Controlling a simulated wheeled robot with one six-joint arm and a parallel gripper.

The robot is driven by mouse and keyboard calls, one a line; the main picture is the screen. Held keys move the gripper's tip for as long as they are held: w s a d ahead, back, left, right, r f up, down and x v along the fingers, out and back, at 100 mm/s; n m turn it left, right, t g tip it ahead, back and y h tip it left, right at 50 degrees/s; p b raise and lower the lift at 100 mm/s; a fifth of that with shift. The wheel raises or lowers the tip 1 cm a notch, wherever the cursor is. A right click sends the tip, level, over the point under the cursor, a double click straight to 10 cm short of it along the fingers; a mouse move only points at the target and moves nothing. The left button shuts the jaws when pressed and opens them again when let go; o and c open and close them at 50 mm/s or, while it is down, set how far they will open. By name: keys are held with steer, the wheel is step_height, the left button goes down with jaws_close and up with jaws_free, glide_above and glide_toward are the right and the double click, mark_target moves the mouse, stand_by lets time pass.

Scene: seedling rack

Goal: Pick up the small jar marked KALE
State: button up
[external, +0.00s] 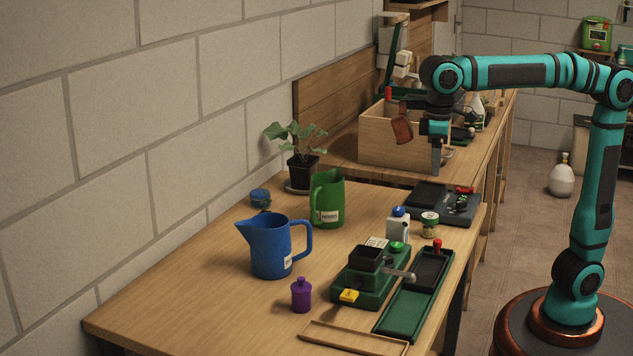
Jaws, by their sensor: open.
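Another small jar (260,198) with a blue lid stands at the back left, near the plant. I cannot read the lettering on either, so I cannot tell which is marked KALE. My gripper (437,172) points down, above and beyond the green-lidded jar in the picture, near the wooden crate. It is open, and nothing shows between its fingers.
A blue pitcher (270,248), a green mug (327,200) and a purple bottle (301,297) stand on the front table (190,290). A wooden crate (385,150) stands behind.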

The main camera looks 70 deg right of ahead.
mark_target(431, 216)
step_height(431, 216, down, 17)
steer(key=shift+w+f, duration=0.1)
steer(key=shift+f, duration=0.05)
steer(key=c, duration=1.1)
